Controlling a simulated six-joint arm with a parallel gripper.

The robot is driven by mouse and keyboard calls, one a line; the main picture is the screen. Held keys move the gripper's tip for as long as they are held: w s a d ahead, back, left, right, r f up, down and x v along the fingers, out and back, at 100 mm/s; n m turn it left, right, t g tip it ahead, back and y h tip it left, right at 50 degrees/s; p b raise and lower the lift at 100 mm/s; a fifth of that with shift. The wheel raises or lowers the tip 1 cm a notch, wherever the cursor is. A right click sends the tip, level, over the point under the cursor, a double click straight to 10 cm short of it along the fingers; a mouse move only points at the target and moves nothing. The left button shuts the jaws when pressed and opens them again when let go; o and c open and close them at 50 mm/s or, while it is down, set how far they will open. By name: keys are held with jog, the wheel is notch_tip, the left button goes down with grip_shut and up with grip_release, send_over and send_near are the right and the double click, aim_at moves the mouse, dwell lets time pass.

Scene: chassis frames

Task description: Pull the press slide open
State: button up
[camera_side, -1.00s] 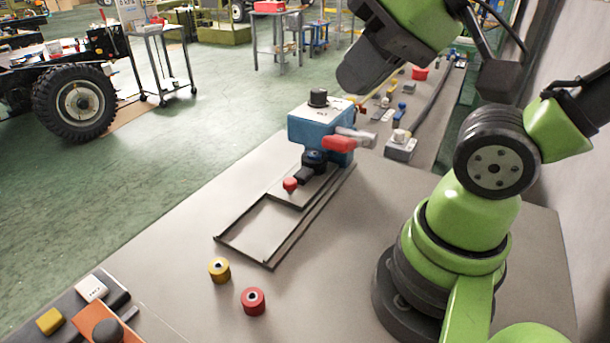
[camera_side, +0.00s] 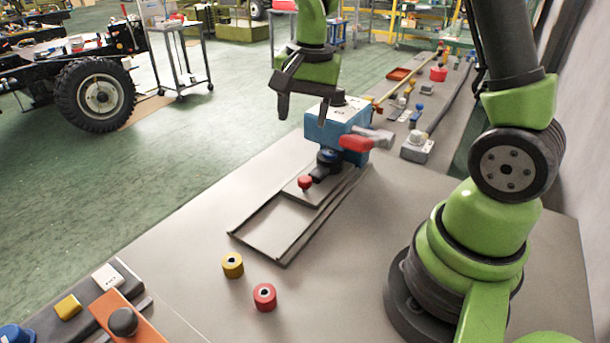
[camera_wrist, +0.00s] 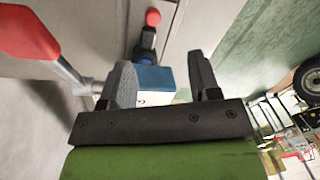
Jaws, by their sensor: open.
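The press is a blue block (camera_side: 322,127) with a red-ended lever (camera_side: 356,143) on its right side. Its slide is a flat plate (camera_side: 318,186) with a red knob (camera_side: 305,183), set at the press end of a long rail frame (camera_side: 232,236). My gripper (camera_side: 282,105) is open and empty, in the air above and left of the blue block, apart from the slide. In the wrist view the two fingers (camera_wrist: 162,88) are spread, with the blue block (camera_wrist: 156,78) between them and the red knob (camera_wrist: 153,18) beyond.
A yellow bushing (camera_side: 232,265) and a red bushing (camera_side: 265,297) stand near the rail's front end. A grey box with a white top (camera_side: 417,147) stands right of the press. An orange block (camera_side: 132,325) lies at lower left. The bench right of the rail is clear.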

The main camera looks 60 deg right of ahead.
jog(key=m+g, duration=0.1)
jog(key=m, duration=0.1)
send_near(305, 178)
notch_tip(305, 178, down, 9)
jog(key=shift+w+f, duration=0.15)
jog(key=shift+f, duration=0.1)
